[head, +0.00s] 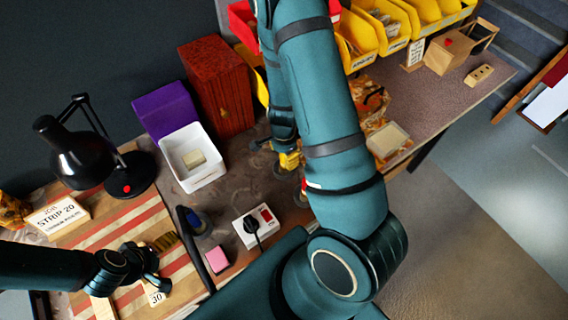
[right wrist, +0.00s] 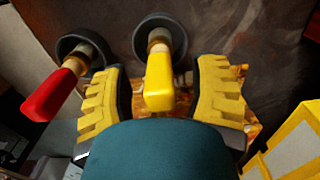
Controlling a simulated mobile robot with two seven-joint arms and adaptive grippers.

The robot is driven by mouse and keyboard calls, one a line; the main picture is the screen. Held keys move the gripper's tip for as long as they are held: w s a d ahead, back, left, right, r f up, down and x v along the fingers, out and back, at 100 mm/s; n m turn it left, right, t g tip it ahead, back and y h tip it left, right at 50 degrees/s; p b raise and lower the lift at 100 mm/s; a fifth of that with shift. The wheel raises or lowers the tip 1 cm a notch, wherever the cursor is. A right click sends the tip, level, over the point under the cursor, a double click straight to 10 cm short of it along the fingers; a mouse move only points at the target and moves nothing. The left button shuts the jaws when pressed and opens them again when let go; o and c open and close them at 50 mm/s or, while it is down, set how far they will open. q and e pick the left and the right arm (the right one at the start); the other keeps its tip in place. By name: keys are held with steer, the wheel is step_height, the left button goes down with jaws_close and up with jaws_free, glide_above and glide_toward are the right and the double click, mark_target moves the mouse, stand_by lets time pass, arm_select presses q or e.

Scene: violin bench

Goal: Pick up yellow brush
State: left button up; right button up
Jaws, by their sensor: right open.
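The yellow brush (right wrist: 159,82) shows its yellow handle in the right wrist view, with a dark round part (right wrist: 160,32) at its far end. My right gripper (right wrist: 160,100) is open, with one ridged yellow finger on each side of the handle and a gap on both sides. In the head view my right gripper (head: 290,160) is small and partly hidden by my arm. A red-handled brush (right wrist: 54,94) stands to the left, outside the left finger. My left gripper (head: 152,268) is over the striped board; its finger opening is unclear.
A white bin (head: 190,175) with a pale block stands left of my right arm. A white switch box (head: 255,226) and a pink block (head: 217,260) are nearer. A black lamp (head: 90,160) is at the left. Yellow bins (head: 357,40) line the back; one corner (right wrist: 285,145) shows lower right.

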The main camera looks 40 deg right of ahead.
steer(key=shift+c, duration=0.4)
jaws_close()
steer(key=shift+r, duration=0.1)
arm_select(q)
step_height(320, 180, up, 4)
steer(key=p, duration=0.3)
steer(key=shift+a, duration=0.1)
arm_select(e)
step_height(320, 180, up, 10)
steer(key=shift+f, duration=0.1)
